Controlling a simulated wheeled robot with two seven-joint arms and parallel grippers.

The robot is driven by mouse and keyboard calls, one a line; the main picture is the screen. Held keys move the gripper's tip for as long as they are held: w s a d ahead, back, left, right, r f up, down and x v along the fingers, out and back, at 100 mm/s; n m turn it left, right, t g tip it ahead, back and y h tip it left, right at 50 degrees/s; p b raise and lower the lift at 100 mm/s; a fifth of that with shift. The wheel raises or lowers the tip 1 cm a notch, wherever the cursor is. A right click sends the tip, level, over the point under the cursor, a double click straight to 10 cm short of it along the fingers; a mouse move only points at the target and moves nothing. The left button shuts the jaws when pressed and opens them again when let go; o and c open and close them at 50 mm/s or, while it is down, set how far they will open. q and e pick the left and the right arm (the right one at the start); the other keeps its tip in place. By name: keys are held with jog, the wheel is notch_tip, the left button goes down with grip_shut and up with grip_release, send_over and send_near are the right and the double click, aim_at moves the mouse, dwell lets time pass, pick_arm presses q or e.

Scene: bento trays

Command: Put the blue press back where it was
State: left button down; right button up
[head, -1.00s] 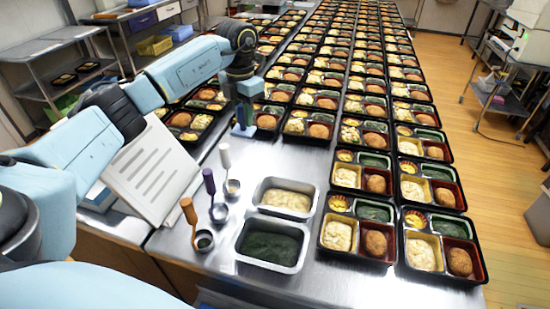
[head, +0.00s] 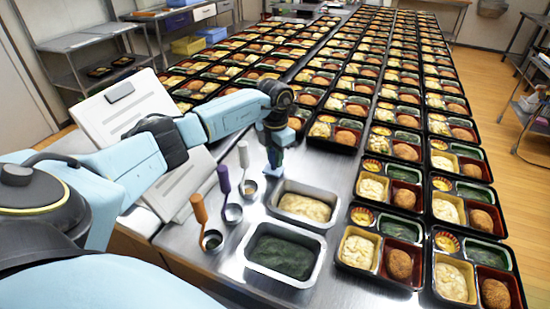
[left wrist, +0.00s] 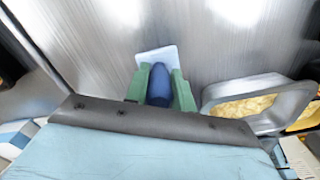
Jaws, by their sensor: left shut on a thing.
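My left gripper (head: 273,152) is shut on the blue press, just behind the far left corner of the metal tray of pale yellow food (head: 305,207). In the left wrist view the blue press (left wrist: 159,86) shows as a rounded blue handle between two green fingers (left wrist: 158,92), with a pale flat plate at its end. The plate is over or on the bare steel counter; I cannot tell whether it touches. The pale food tray also shows in the left wrist view (left wrist: 213,104), to the right of the fingers. My right gripper is not in view.
Three scoops with orange (head: 198,208), purple (head: 223,179) and white (head: 243,154) handles stand left of the trays. A metal tray of dark green food (head: 250,262) is in front. Rows of filled bento boxes (head: 375,235) line the right. A tilted white board (head: 175,195) is at left.

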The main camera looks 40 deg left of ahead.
pick_arm(q)
jog(key=shift+f, duration=0.3)
jog(key=shift+f, duration=0.1)
jog(key=c, duration=1.2)
grip_release()
notch_tip(320, 180, up, 12)
jog(key=shift+r+p, duration=0.15)
jog(key=shift+p, duration=0.15)
